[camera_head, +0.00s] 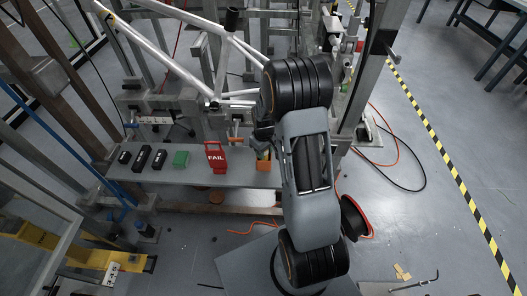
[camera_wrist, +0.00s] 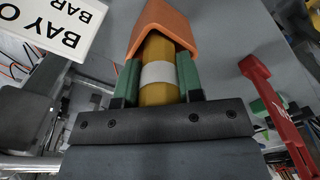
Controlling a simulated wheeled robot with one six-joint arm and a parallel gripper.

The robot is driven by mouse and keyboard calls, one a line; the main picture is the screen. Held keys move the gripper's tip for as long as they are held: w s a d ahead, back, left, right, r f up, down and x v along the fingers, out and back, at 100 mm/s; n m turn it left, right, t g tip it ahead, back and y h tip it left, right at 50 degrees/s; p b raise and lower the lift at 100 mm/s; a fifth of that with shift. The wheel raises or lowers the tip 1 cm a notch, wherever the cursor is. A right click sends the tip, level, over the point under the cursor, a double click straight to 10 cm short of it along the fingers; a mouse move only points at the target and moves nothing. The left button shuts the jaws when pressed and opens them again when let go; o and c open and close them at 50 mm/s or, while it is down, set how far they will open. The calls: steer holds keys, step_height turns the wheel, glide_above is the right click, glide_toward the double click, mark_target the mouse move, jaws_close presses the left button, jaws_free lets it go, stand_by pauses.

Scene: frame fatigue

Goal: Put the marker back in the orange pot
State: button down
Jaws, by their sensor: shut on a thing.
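The yellow marker (camera_wrist: 158,93) has a white band around its middle. My gripper (camera_wrist: 157,78) is shut on it, with a green-padded finger on each side. The orange pot (camera_wrist: 165,17) is just beyond the fingertips in the wrist view, and the marker's far end runs into its open mouth, out of sight. I cannot tell how deep the end sits. In the head view the pot (camera_head: 263,165) stands at the right end of the grey shelf (camera_head: 195,178), partly hidden by my arm, which also hides the marker.
A red FAIL sign (camera_head: 216,157) stands left of the pot; it shows red at right in the wrist view (camera_wrist: 275,112). A green block (camera_head: 181,159) and several black blocks (camera_head: 141,158) line the shelf. A white BAY sign (camera_wrist: 62,27) is at upper left. Bike-frame tubes (camera_head: 180,13) rise behind.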

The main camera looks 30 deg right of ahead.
steer(key=shift+f, duration=0.5)
steer(key=shift+s+b, duration=0.15)
steer(key=shift+b, duration=0.15)
